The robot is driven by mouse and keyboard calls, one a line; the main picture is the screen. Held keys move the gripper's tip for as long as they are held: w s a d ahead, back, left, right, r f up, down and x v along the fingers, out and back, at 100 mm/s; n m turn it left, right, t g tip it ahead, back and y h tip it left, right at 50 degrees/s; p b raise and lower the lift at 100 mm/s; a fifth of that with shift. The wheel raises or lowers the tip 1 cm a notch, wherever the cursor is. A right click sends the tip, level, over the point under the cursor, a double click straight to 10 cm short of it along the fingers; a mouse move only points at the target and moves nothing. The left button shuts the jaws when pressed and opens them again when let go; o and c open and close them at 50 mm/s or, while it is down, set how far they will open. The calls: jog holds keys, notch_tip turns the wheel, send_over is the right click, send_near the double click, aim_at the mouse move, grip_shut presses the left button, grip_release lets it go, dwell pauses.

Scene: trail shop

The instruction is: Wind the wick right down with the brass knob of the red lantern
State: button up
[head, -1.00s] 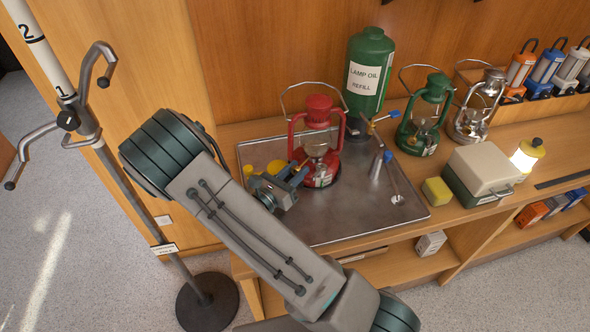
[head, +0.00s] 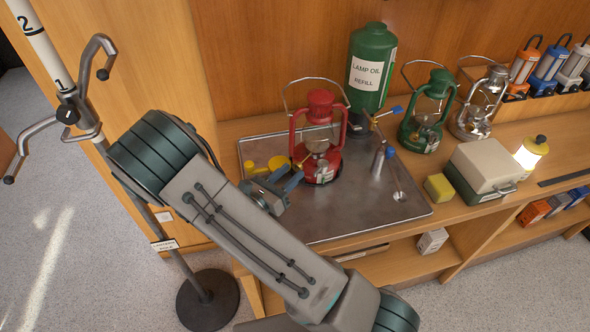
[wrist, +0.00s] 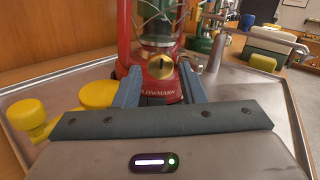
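The red lantern (head: 321,103) stands upright on a metal tray (head: 345,228), its wire bail raised. In the wrist view, the lantern's red base (wrist: 160,90) is straight ahead, with the round brass knob (wrist: 160,67) on its front below the glass. A dark line crosses the knob's face. My gripper (head: 292,172) is low at the lantern's left front. In the wrist view its two fingers are well apart and empty, one on each side of the knob in the picture. The knob appears beyond the fingertips. The wick's height is not clear to me.
Yellow round pieces (wrist: 98,95) lie on the tray left of my fingers. Behind are the green oil container (head: 368,60) and a green lantern (head: 428,110). A yellow sponge (head: 438,188) lies right of the tray.

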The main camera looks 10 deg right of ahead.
jog(key=b+v, duration=0.2)
jog(key=v, duration=0.8)
jog(key=shift+s+a, duration=0.2)
jog(key=s+d+r+m+g, duration=0.1)
jog(key=d+m+g, duration=0.1)
jog(key=s+d+r+m+g, duration=0.1)
jog(key=d+m+g, duration=0.2)
jog(key=s+d+r+m+g, duration=0.1)
jog(key=d+m+g, duration=0.1)
jog(key=shift+d+r+m+y, duration=0.15)
jog(key=shift+d+m+y, duration=0.1)
jog(key=shift+m+y, duration=0.05)
jog(key=s+d+r+m+y, duration=0.4)
jog(key=s+r+m+y, duration=0.6)
jog(key=m+y, duration=0.5)
jog(key=r+m, duration=0.1)
jog(key=m, duration=0.3)
jog(key=shift+s+r+m, duration=0.15)
jog(key=shift+r+m, duration=0.15)
